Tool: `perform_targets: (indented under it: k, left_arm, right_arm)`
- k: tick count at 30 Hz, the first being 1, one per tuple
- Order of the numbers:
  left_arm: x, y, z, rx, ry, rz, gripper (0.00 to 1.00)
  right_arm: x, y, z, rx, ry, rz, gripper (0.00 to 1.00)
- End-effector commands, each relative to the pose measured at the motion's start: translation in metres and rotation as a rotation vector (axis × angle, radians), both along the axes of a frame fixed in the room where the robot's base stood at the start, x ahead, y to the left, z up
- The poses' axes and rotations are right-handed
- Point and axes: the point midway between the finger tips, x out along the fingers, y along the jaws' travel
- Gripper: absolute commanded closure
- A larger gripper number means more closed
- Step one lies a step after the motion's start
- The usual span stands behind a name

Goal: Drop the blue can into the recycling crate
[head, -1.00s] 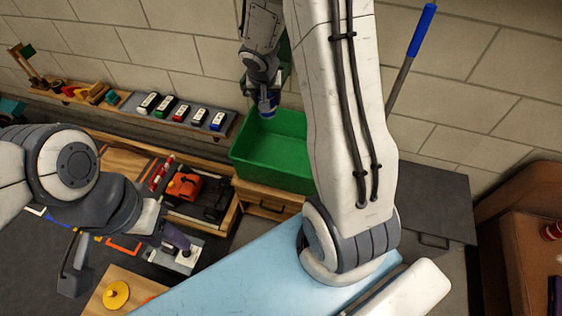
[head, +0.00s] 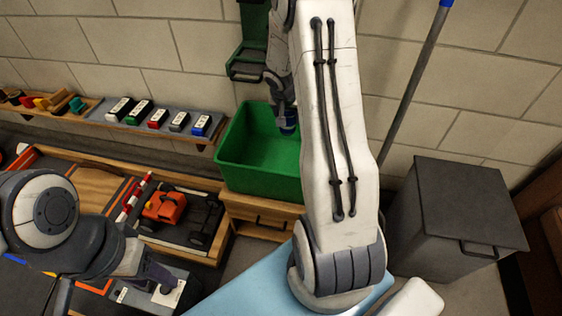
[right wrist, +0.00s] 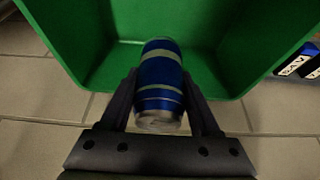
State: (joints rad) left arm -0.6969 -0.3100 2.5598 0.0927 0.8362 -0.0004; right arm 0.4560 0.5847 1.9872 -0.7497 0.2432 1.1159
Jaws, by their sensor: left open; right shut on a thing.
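The blue can (right wrist: 160,85), with pale bands, is held between the two fingers of my right gripper (right wrist: 162,100) in the right wrist view. In the head view the can (head: 288,122) shows only partly, below my right gripper (head: 284,108). The green recycling crate (head: 240,178) stands by the wall; the can is over its right back part, seemingly above or just within the rim. The crate's green inside (right wrist: 95,45) lies behind the can in the wrist view. My left gripper (head: 165,282) is open at the lower left, away from the crate.
My right arm hides the crate's right side. A wooden drawer unit (head: 258,212) is below the crate. A shelf with several small labelled blocks (head: 157,117) is left of it. An orange toy car part (head: 165,207) lies in a tray. A dark grey bin (head: 455,205) stands right.

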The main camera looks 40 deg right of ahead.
Motion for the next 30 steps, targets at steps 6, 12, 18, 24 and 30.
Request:
perform_targets:
  k: [6,12,18,24,30]
  left_arm:
    - [0.0,0.0,-0.025,0.0,0.0,0.0,0.5]
    - [0.0,0.0,-0.035,0.0,0.0,0.0,0.5]
    - [0.0,0.0,-0.035,0.0,0.0,0.0,0.5]
    - [0.0,0.0,-0.035,0.0,0.0,0.0,0.5]
    - [0.0,0.0,-0.035,0.0,0.0,0.0,0.5]
  right_arm:
    - [0.0,0.001,-0.032,0.001,0.002,0.002,0.88]
    - [0.001,0.002,-0.044,0.001,0.001,0.003,0.88]
    - [0.001,0.003,-0.046,0.001,0.0,0.004,0.88]
    - [0.001,0.003,-0.046,0.001,0.001,0.004,0.18]
    - [0.001,0.003,-0.046,0.0,0.001,0.004,0.02]
